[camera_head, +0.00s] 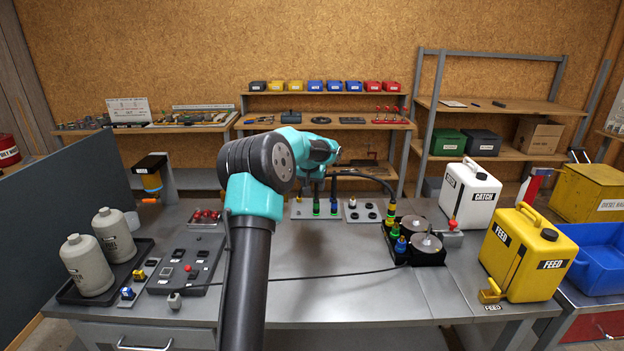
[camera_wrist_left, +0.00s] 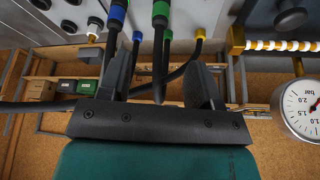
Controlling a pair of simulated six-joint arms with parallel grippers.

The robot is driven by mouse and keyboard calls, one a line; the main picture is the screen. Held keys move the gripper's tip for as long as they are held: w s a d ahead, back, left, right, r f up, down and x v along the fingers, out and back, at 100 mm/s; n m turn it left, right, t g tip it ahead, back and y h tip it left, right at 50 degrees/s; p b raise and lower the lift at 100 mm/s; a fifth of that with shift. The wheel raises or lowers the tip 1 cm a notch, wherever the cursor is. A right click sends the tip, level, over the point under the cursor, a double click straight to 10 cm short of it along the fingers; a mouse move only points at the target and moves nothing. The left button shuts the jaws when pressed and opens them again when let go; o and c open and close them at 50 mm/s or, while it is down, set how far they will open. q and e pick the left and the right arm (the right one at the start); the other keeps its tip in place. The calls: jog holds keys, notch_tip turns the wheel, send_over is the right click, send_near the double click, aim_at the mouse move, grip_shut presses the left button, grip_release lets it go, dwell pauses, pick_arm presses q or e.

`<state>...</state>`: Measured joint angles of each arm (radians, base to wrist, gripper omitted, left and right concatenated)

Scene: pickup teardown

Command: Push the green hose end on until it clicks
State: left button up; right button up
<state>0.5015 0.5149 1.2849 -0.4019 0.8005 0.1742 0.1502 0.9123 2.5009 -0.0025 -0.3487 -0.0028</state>
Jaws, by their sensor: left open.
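The green hose end (camera_head: 316,209) stands at the plate (camera_head: 301,214) at the back middle of the bench. In the left wrist view the green hose end (camera_wrist_left: 161,12) is at the top, with its black hose running between my fingers. My left gripper (camera_wrist_left: 160,85) is open, one finger on each side of that hose. Whether the green end is fully seated cannot be told. My right gripper does not show.
A pressure gauge (camera_wrist_left: 302,105) is at the right of the wrist view. A black unit with round tops (camera_head: 425,244) stands to the right. The front middle bench is clear except for a cable.

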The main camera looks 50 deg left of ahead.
aim_at(316, 200)
pick_arm(q)
jog(key=x, duration=1.3)
jog(key=shift+w+a, duration=0.1)
jog(key=shift+a, duration=0.05)
grip_shut()
dwell(0.4)
